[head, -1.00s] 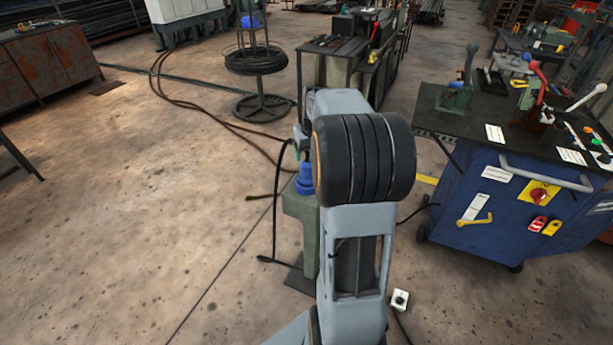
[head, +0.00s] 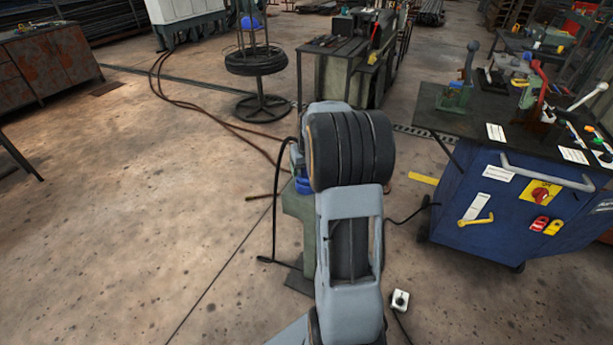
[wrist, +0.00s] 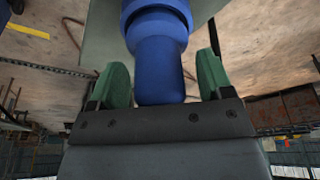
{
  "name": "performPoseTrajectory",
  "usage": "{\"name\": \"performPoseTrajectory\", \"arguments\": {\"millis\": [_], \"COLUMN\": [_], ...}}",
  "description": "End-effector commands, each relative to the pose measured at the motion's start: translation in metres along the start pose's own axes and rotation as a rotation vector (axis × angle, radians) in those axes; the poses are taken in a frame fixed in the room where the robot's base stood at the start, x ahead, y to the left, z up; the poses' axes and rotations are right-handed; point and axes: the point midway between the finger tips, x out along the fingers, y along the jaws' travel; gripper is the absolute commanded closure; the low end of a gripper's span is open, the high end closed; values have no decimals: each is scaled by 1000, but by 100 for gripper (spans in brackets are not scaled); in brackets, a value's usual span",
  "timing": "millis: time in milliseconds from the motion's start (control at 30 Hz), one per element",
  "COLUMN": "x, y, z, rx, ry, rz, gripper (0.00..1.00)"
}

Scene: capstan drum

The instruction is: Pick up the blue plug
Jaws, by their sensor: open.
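The blue plug (wrist: 160,62) shows large in the wrist view, with a wider collar at the top and a rounded narrower end toward my gripper. My gripper (wrist: 160,75) is open, with one green finger on each side of the plug's narrow end and visible gaps to both. In the head view a bit of the plug (head: 303,186) shows on the grey-green stand (head: 300,215). My own arm hides most of it and the gripper there.
The blue cart (head: 500,210) with levers stands at the right. A small white box (head: 400,300) lies on the floor to the right of my arm. A black cable (head: 275,225) hangs beside the stand.

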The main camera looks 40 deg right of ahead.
Motion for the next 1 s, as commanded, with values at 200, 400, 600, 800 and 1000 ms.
{"name": "performPoseTrajectory", "arguments": {"millis": [200,400,600,800,1000], "x": [0,0,0,-1,-2], "y": [0,0,0,0,0], "z": [0,0,0,0,-1], "rx": [0,0,0,0,0], "ry": [0,0,0,1,2], "rz": [0,0,0,0,0], "gripper": [37,57,76,86,86]}}
